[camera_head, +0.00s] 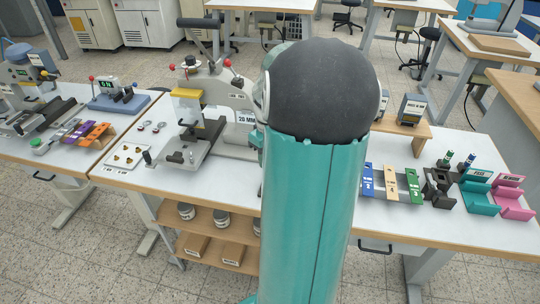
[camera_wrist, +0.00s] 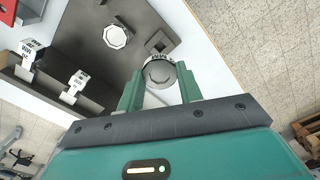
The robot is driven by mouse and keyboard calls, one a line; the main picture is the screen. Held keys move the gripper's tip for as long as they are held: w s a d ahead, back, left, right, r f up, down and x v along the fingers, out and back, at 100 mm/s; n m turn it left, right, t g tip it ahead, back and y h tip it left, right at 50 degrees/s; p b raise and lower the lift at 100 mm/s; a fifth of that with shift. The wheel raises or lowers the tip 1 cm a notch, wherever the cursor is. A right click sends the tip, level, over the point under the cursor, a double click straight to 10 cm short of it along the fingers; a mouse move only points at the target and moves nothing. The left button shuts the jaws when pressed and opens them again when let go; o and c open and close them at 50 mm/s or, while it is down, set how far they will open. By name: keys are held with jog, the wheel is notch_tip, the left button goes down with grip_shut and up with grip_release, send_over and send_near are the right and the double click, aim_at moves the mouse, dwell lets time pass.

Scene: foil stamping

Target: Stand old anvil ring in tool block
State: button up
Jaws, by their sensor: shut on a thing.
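My gripper (camera_wrist: 158,76) is shut on a round metallic ring (camera_wrist: 158,72) with dark lettering around its rim. The ring sits between the two green fingers. In the wrist view, a dark grey block (camera_wrist: 85,32) lies beyond it, with a square recess (camera_wrist: 160,42) just past the ring. A pale octagonal piece (camera_wrist: 117,36) sits in the block to the left of the recess. The ring overlaps the block's near edge in this view; whether it touches the block cannot be told. In the head view my arm hides the gripper and the ring.
Two white-labelled pieces (camera_wrist: 75,86) stand left of the ring in the wrist view. Floor shows beyond the table edge.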

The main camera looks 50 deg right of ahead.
jog(key=shift+w+f, duration=0.1)
jog(key=shift+w, duration=0.05)
jog(key=shift+f, duration=2.85)
jog(key=shift+f, duration=1.6)
jog(key=o, duration=1.2)
jog(key=shift+c, duration=0.2)
jog(key=shift+r, duration=0.1)
notch_tip(320, 180, up, 14)
jog(key=shift+f, duration=0.2)
